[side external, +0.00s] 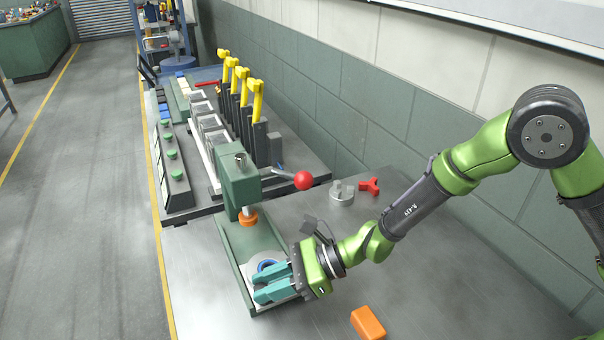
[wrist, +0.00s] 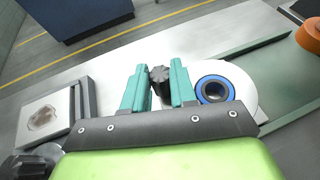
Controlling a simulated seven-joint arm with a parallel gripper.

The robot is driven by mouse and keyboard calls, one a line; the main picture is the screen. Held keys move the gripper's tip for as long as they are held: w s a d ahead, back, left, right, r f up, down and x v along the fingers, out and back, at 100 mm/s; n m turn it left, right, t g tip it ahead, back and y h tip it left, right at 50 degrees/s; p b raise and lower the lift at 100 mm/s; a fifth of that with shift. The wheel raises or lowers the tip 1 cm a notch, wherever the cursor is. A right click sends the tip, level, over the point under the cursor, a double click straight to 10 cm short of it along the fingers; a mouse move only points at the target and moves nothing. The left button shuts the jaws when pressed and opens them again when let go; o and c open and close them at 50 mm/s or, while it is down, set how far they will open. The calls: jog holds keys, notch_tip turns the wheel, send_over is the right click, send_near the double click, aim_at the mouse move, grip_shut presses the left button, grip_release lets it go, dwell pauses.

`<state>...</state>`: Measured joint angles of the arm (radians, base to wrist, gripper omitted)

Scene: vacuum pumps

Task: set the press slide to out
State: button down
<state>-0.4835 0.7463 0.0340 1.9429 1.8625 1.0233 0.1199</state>
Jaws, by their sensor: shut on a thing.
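The press has a green head (side external: 238,182), an orange ram tip (side external: 248,218) and a lever with a red ball (side external: 303,180). Its green base runs toward the camera. The pale slide plate (wrist: 243,84) is at the base's near end, clear of the ram. A blue ring with a dark inside (wrist: 213,89) lies on it; it also shows in the side view (side external: 267,265). My gripper (side external: 254,287) is at the slide's near end, its teal fingers shut on a black knob (wrist: 160,80) beside the ring. The side view hides the knob.
An orange block (side external: 368,323) lies right of my gripper. A grey notched cylinder (side external: 342,193) and a red three-armed part (side external: 369,186) lie behind my forearm. A rack with yellow-topped black posts (side external: 240,98) stands at the back. A grey square frame (wrist: 55,115) is left in the wrist view.

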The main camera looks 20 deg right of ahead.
jog(key=shift+s, duration=0.3)
jog(key=c, duration=1.2)
grip_release()
jog(key=shift+d, duration=0.2)
jog(key=v, duration=1.6)
jog(key=shift+w+d+r, duration=0.15)
jog(key=shift+d, duration=0.1)
